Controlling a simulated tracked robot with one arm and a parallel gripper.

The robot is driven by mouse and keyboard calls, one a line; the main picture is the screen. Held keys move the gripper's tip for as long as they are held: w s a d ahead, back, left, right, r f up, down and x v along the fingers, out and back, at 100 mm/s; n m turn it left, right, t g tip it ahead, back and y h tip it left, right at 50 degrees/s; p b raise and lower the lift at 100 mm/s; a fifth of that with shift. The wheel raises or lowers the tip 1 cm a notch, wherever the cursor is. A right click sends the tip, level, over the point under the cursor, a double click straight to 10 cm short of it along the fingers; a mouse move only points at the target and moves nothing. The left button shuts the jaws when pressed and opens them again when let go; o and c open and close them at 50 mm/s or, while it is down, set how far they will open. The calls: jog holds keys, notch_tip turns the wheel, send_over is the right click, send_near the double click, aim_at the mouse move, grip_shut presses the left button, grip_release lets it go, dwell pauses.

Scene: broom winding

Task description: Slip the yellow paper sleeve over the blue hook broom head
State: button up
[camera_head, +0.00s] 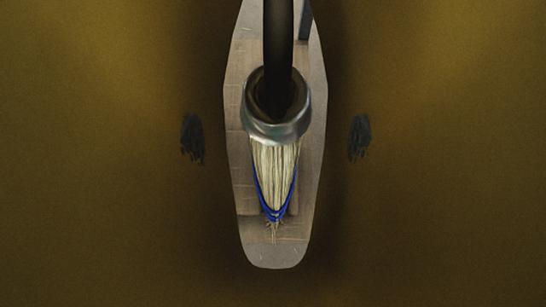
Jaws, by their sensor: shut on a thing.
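The yellow paper sleeve (100,150) fills most of the view as a dark yellow-brown surface around a long, narrow opening. Through the opening I see the broom head (276,175), with pale bristles pointing down the picture. Blue bands (274,213) form a V around its lower bristles. A grey metal collar (276,128) sits above the bristles, on a dark handle (278,45). My gripper (275,138) shows only as two dark patches, one on each side of the opening, and is shut on the sleeve. I cannot tell how far the broom head is from the sleeve.
A wooden plank surface (240,185) shows behind the broom head through the opening. A dark upright strip (305,20) stands at the upper right of the opening. The sleeve hides everything else around.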

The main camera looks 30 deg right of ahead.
notch_tip(320, 180, down, 7)
jog(key=b, duration=0.3)
dwell(1.0)
jog(key=shift+r, duration=0.1)
jog(key=shift+f+b, duration=3.15)
jog(key=shift+f, duration=3.35)
jog(key=shift+f, duration=0.2)
notch_tip(320, 180, down, 10)
jog(key=b, duration=0.3)
jog(key=shift+f, duration=0.15)
